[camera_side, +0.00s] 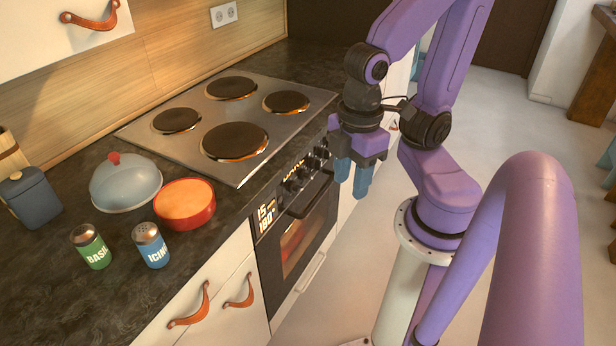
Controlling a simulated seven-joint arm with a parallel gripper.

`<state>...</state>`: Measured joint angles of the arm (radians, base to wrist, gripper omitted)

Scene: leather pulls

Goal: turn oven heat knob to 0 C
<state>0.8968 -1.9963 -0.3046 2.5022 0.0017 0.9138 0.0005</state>
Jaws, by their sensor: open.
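The oven (297,240) is set under the counter, with its door shut. Several black knobs (301,173) run in a row along its front panel, and a lit display (266,216) at the panel's left end reads what looks like 15 over 180°. Which knob sets the heat, and where its pointer stands, is too small to tell. My gripper (353,181) has blue fingers pointing down. It is open and empty, in front of the right end of the knob row. It may hide part of the panel there.
A steel hob (275,82) with dark plates lies above the oven. A red pot (185,204), a domed lid (126,182), a green shaker (91,246), a blue shaker (150,245) and a dark canister (30,198) stand on the left counter. The floor before the oven is clear.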

